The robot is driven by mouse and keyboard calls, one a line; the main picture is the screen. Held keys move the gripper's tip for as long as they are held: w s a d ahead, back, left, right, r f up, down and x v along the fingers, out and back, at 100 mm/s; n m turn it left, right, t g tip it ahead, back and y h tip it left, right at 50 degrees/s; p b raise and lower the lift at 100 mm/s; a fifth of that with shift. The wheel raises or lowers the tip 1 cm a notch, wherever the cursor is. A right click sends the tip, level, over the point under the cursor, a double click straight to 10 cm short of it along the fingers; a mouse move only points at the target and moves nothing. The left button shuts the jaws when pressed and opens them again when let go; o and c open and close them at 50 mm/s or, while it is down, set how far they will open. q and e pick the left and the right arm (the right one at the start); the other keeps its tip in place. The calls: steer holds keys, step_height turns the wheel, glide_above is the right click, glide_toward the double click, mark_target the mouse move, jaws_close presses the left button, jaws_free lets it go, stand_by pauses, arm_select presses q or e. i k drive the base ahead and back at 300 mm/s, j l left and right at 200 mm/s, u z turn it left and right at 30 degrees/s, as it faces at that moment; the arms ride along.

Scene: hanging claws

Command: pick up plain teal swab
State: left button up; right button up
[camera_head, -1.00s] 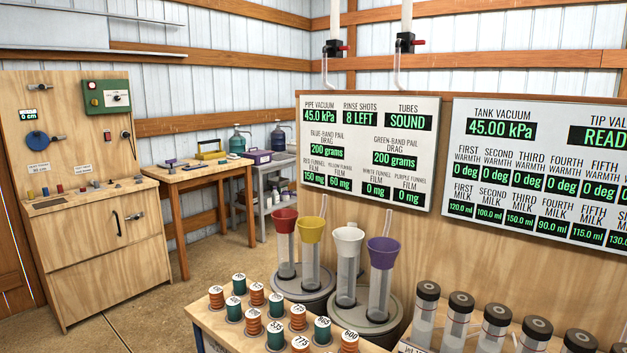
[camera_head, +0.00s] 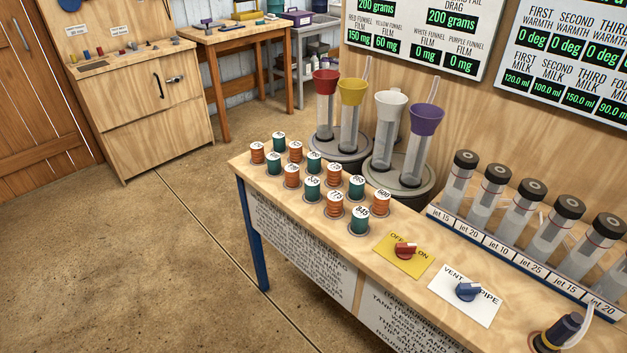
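Several short teal cylinders with numbered white tops stand upright in the front left part of the wooden bench. One teal cylinder (camera_head: 359,223) stands nearest the front, and another teal cylinder (camera_head: 313,190) stands farther left. A teal cylinder (camera_head: 357,188) sits behind them, and a teal cylinder (camera_head: 278,144) stands at the back left. Orange ribbed cylinders (camera_head: 334,206) with numbered tops are mixed among them. The teal sides look smoother than the orange ones. I cannot tell which one counts as plain. Neither of my grippers is in view.
Red (camera_head: 325,82), yellow (camera_head: 351,92), white (camera_head: 390,104) and purple (camera_head: 426,120) funnels on clear tubes rise behind the cylinders. A rack of black-capped jars (camera_head: 503,244) stands right. A red switch (camera_head: 405,250) and blue knob (camera_head: 469,291) are in front. The floor (camera_head: 150,270) left is clear.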

mark_target(312, 184)
steer(key=i+j+z, duration=0.1)
steer(key=z, duration=0.3)
steer(key=j+z, duration=0.25)
steer(key=z, duration=0.2)
steer(key=i+j+z, duration=0.1)
steer(key=j+z, duration=0.15)
steer(key=z, duration=0.15)
steer(key=j+z, duration=0.2)
steer(key=z, duration=0.2)
